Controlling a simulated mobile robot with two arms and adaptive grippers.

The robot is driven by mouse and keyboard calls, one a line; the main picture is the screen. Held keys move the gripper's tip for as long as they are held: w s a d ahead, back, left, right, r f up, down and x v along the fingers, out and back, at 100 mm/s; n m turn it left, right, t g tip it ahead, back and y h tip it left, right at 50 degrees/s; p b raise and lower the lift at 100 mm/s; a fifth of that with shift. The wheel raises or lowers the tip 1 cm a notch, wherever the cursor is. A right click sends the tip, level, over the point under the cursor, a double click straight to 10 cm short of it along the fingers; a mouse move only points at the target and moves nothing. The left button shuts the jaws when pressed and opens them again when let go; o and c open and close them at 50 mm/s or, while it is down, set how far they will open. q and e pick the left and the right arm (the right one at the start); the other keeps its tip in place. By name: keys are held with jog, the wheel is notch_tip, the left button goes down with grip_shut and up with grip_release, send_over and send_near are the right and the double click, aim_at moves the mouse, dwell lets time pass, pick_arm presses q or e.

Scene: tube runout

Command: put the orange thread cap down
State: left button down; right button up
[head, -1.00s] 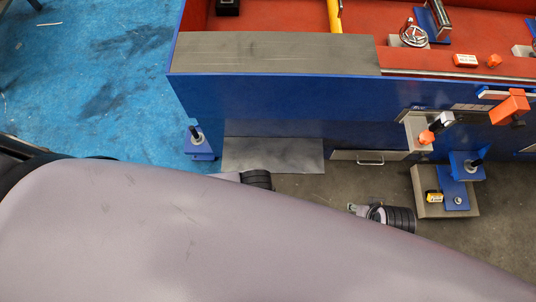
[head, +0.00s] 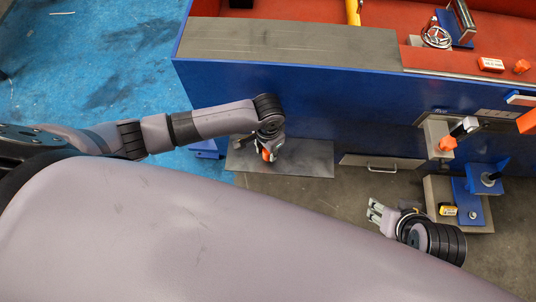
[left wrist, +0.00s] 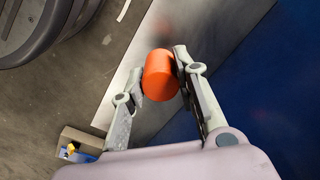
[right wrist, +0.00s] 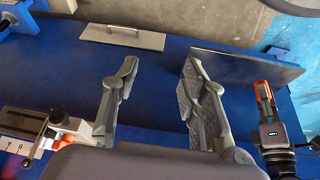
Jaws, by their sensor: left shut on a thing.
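The orange thread cap (left wrist: 160,76) is a smooth orange cylinder between the two fingers of my left gripper (left wrist: 157,72), which is shut on it. In the head view my left gripper (head: 268,147) is over the grey metal plate (head: 310,158) at the foot of the blue bench front, and a bit of the orange cap (head: 266,155) shows there. I cannot tell whether the cap touches the plate. My right gripper (right wrist: 158,65) is open and empty; in the head view it (head: 376,212) is right of the plate, over the grey floor.
The blue bench (head: 300,90) runs behind, with a bare grey strip (head: 290,42) on top. A grey panel with a handle (head: 380,163) is right of the plate. A block with a yellow item (head: 447,210) and blue clamp stands farther right. Another orange piece (head: 521,67) lies on the red top.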

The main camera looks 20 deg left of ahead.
aim_at(268, 155)
pick_arm(q)
jog(key=shift+f, duration=0.3)
notch_tip(268, 155, down, 4)
jog(key=shift+w+r+b, duration=0.1)
jog(key=shift+r+b, duration=0.1)
jog(key=shift+b, duration=0.95)
jog(key=shift+a, duration=0.1)
pick_arm(e)
jog(key=w+a+r+t, duration=0.1)
jog(key=w+r+t, duration=0.2)
jog(key=w, duration=0.2)
jog(key=w+a+r+t+y, duration=0.1)
jog(key=w+a+r+t, duration=0.1)
jog(key=w, duration=0.3)
jog(key=shift+w+a+r+t+y, duration=0.15)
jog(key=shift+a+r+t+y, duration=0.15)
jog(key=shift+r+t, duration=0.35)
jog(key=shift+f, duration=0.15)
pick_arm(q)
jog(key=shift+f, duration=0.15)
jog(key=c, duration=1.2)
grip_release()
jog(key=shift+c, duration=0.2)
